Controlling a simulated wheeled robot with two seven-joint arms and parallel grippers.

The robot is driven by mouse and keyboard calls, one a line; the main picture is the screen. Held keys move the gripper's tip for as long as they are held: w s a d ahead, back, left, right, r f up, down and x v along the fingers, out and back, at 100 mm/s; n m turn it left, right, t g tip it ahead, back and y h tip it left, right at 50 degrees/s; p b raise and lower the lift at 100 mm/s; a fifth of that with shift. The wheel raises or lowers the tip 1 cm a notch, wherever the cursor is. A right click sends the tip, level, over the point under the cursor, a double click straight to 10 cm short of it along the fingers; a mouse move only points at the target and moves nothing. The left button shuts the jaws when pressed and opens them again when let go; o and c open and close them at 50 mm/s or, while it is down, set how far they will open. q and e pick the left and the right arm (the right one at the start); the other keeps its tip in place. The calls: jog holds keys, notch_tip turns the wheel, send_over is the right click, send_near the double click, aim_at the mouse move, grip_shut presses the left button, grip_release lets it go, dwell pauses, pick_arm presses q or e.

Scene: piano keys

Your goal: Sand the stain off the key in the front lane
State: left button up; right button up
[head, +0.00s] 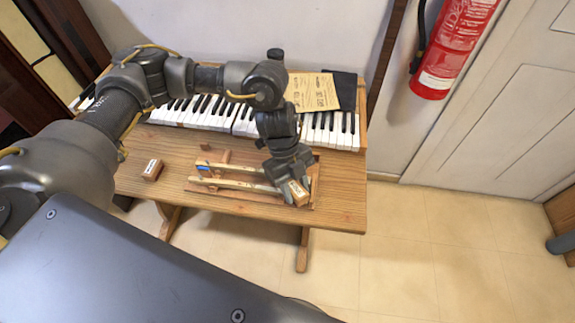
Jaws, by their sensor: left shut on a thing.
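My left gripper (291,188) reaches down over the right end of a wooden tray (240,200) and is shut on a small brown block with a pale label (299,193). The block is at the right end of the front key (232,184); whether it touches the key I cannot tell. The front key is a long pale wooden stick lying left to right. A back key (235,168) lies parallel behind it, with a blue patch near its left end. The stain cannot be made out; the gripper hides part of the right ends. My right gripper is out of view.
A second labelled block (153,169) stands on the wooden table (340,205), left of the tray. A piano keyboard (215,113) runs along the back, with tan papers (313,92) and a dark cloth (345,88) on it. A fire extinguisher (453,48) hangs at right.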

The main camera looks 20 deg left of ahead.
pick_arm(q)
jog(key=d, duration=0.3)
jog(key=shift+w+d, duration=0.25)
jog(key=shift+w, duration=0.05)
jog(key=shift+d+r+p, duration=0.15)
jog(key=shift+r+p, duration=0.2)
jog(key=shift+p, duration=0.25)
jog(key=shift+w+r+p, duration=0.15)
jog(key=shift+r+p, duration=0.3)
jog(key=shift+r, duration=0.45)
jog(key=shift+r+p, duration=2.45)
jog(key=shift+r, duration=0.35)
